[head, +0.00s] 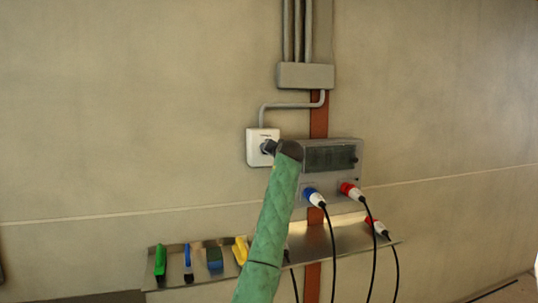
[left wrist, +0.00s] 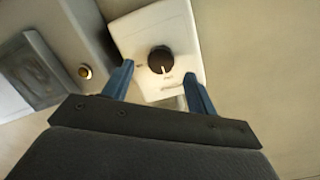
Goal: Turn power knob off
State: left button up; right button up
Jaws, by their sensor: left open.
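The black round power knob (left wrist: 161,60) sits on a white switch box (left wrist: 132,29) in the left wrist view. A white pointer mark on the knob faces the lower edge of the picture, and small lettering beside it is too blurred to read. My left gripper (left wrist: 158,69) is open, with one blue finger on each side of the knob and gaps between. In the head view the white switch box (head: 254,136) is on the wall, and my green-sleeved left arm reaches up to it; the gripper (head: 269,147) partly hides the knob. My right gripper is not seen.
A grey socket panel (head: 318,186) with blue and red plugs and hanging black cables is just right of the switch box. Below, a metal shelf (head: 215,275) holds several brushes and tools. A grey conduit (head: 290,105) runs above. The wall at left is clear.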

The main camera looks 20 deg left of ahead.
pick_arm(q)
jog(key=v, duration=0.4)
jog(key=shift+s+b, duration=0.1)
jog(key=shift+b, duration=0.3)
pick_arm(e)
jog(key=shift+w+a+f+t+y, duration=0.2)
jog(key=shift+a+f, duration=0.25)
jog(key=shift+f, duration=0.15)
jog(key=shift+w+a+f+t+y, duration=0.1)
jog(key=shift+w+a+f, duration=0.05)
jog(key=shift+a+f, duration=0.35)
pick_arm(q)
jog(key=shift+f, duration=0.1)
